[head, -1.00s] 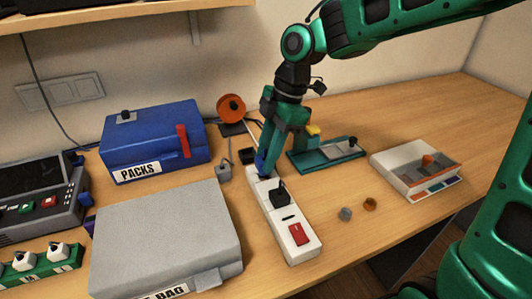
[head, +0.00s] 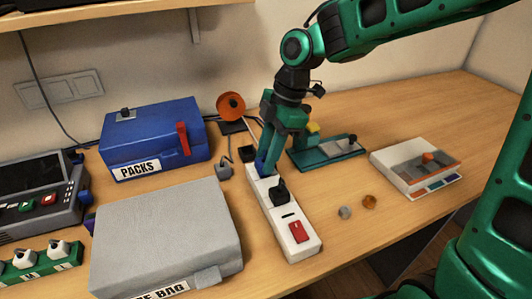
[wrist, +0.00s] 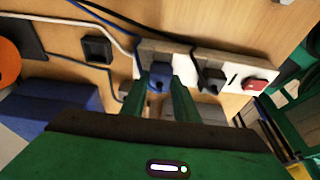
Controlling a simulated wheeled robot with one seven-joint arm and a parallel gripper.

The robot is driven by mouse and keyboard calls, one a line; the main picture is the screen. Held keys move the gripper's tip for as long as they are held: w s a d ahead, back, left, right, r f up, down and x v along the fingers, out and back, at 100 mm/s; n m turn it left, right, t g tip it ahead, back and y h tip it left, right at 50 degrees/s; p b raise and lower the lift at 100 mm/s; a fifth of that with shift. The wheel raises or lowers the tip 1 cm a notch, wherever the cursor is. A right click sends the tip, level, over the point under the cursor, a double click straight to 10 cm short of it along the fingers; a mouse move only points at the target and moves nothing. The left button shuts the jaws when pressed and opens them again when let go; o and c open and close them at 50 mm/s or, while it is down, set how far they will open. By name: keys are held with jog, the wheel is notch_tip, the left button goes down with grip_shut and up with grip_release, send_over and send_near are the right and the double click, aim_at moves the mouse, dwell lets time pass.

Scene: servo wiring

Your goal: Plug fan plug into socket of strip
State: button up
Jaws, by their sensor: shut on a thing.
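The white power strip (head: 292,237) lies on the table, with a red switch at its near end. A black plug (head: 279,191) sits in one of its sockets. My gripper (head: 266,168) points down at the strip's far end. In the wrist view my gripper (wrist: 165,88) is shut on a blue plug (wrist: 160,74) over the strip's end socket. I cannot tell whether it is fully seated. A grey plug (head: 223,170) lies on the table left of the strip. The orange fan (head: 231,106) stands at the back. Which cable leads to the fan is unclear.
A grey case (head: 165,235) lies close left of the strip, and a blue PACKS box (head: 155,140) stands behind it. A black block (head: 247,155) is near the strip's far end. A green tray (head: 325,153) and white parts box (head: 415,172) are right.

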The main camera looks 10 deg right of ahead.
jog(key=shift+f, duration=0.55)
jog(key=o, duration=1.1)
jog(key=shift+o, duration=0.2)
jog(key=v, duration=1)
jog(key=shift+d+r, duration=0.2)
jog(key=shift+r, duration=0.15)
